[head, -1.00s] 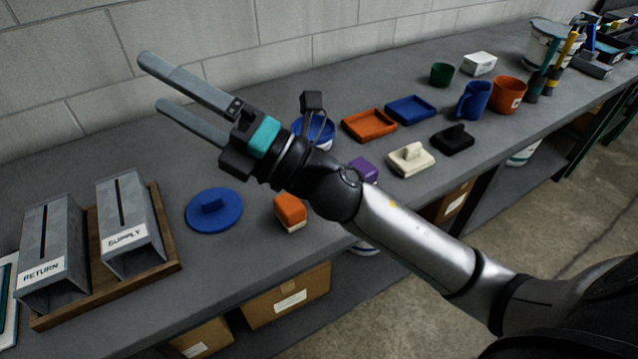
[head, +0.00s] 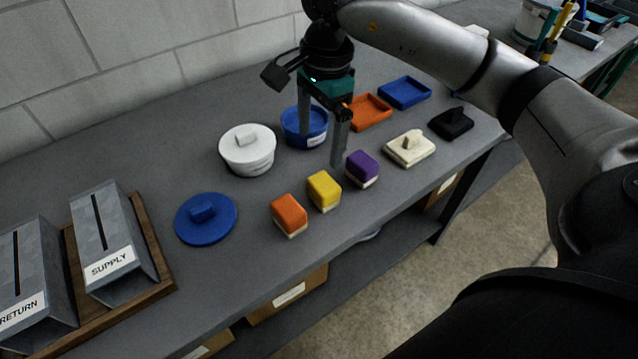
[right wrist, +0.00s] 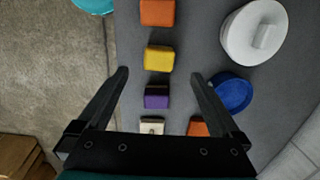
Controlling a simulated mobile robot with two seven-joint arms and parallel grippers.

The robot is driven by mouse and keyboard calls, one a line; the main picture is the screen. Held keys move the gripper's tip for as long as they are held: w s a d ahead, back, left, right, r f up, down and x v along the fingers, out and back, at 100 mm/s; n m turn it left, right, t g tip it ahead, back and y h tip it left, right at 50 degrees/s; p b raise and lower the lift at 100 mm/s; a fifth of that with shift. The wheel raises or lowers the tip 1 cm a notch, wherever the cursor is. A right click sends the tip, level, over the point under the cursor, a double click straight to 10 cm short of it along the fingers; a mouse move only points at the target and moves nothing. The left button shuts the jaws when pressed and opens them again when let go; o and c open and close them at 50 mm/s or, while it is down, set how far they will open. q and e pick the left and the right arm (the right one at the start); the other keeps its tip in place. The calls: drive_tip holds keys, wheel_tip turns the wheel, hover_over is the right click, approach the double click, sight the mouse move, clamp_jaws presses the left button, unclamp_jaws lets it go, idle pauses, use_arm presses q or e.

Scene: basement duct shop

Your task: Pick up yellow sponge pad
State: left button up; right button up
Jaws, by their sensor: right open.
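The yellow sponge pad (head: 324,190) has a pale underside and sits on the grey bench between an orange pad (head: 289,214) and a purple pad (head: 362,168). In the right wrist view the yellow pad (right wrist: 158,58) lies ahead of the fingertips, near the middle. My right gripper (head: 322,150) points down above the bench, open and empty, behind and above the yellow and purple pads. In the right wrist view my right gripper (right wrist: 159,73) has its fingers spread to either side of the pad row, with the purple pad (right wrist: 157,97) between them. My left gripper is not in view.
A white lidded tub (head: 247,155) and a blue tub (head: 300,132) stand close behind the pads. A blue lid (head: 206,218) and the SUPPLY box (head: 122,259) are to the left. Orange tray (head: 371,112), blue tray (head: 404,93), cream lid (head: 409,150) and black lid (head: 452,123) lie right.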

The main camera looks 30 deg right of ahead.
sight(324, 182)
drive_tip(key=shift+h, duration=0.4)
drive_tip(key=f, duration=0.3)
drive_tip(key=d+f, duration=0.1)
drive_tip(key=f, duration=0.4)
drive_tip(key=shift+d+f+b, duration=0.3)
drive_tip(key=shift+b, duration=0.1)
drive_tip(key=shift+a+f, duration=0.15)
drive_tip(key=shift+f, duration=1.4)
drive_tip(key=shift+a+f, duration=0.15)
drive_tip(key=shift+f, duration=1.4)
drive_tip(key=shift+w, duration=0.1)
drive_tip(key=c, duration=1.3)
drive_tip(key=shift+o, duration=0.2)
drive_tip(key=shift+r, duration=0.1)
wheel_tip(324, 182, up, 20)
drive_tip(key=p, duration=0.1)
drive_tip(key=shift+p, duration=0.3)
